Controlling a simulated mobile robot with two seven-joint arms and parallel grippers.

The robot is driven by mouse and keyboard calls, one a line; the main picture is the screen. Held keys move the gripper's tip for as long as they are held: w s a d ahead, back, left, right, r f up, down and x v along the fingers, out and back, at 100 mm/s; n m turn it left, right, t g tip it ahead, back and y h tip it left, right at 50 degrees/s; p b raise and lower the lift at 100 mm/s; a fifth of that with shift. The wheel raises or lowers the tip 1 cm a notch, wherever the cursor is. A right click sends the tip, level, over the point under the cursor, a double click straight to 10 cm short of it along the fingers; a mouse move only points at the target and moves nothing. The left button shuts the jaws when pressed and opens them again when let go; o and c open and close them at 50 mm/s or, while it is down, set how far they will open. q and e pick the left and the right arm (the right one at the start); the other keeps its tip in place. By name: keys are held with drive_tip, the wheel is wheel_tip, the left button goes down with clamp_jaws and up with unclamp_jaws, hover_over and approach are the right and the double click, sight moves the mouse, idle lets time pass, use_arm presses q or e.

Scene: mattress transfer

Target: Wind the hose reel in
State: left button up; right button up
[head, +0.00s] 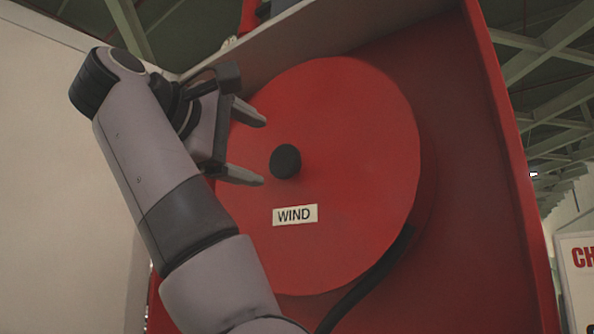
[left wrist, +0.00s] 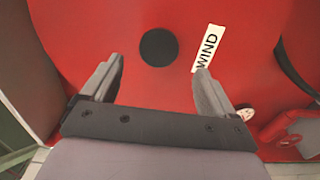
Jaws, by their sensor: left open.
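The hose reel (head: 355,120) is a large red disc with a white "WIND" label (head: 295,215) below its middle. A black round knob (head: 286,161) sticks out of the disc, left of its centre. My left gripper (head: 255,148) is open and empty just left of the knob, its two fingers apart and pointing toward it. In the left wrist view the knob (left wrist: 158,47) lies ahead of and between the fingertips (left wrist: 160,70), apart from them. A black hose (head: 368,280) leaves the reel at its lower right. My right gripper is not in view.
The reel sits in a red cabinet (head: 492,150) with side walls close around it. A pale wall (head: 60,160) stands at the left. A red fitting with a white round part (left wrist: 245,113) shows at the lower right of the left wrist view.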

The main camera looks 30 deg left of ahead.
sight(281, 160)
use_arm(q)
drive_tip(key=w, duration=0.2)
drive_tip(key=w+p, duration=0.1)
drive_tip(key=w, duration=0.2)
drive_tip(key=shift+w+d+r+p, duration=0.1)
drive_tip(key=shift+w+d+p, duration=0.2)
drive_tip(key=shift+w+p, duration=0.1)
drive_tip(key=shift+w, duration=0.5)
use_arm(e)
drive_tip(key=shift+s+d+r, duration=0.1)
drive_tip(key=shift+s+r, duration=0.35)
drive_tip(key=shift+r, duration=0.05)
use_arm(q)
drive_tip(key=shift+c, duration=0.3)
drive_tip(key=c, duration=1.4)
drive_tip(key=shift+c, duration=0.2)
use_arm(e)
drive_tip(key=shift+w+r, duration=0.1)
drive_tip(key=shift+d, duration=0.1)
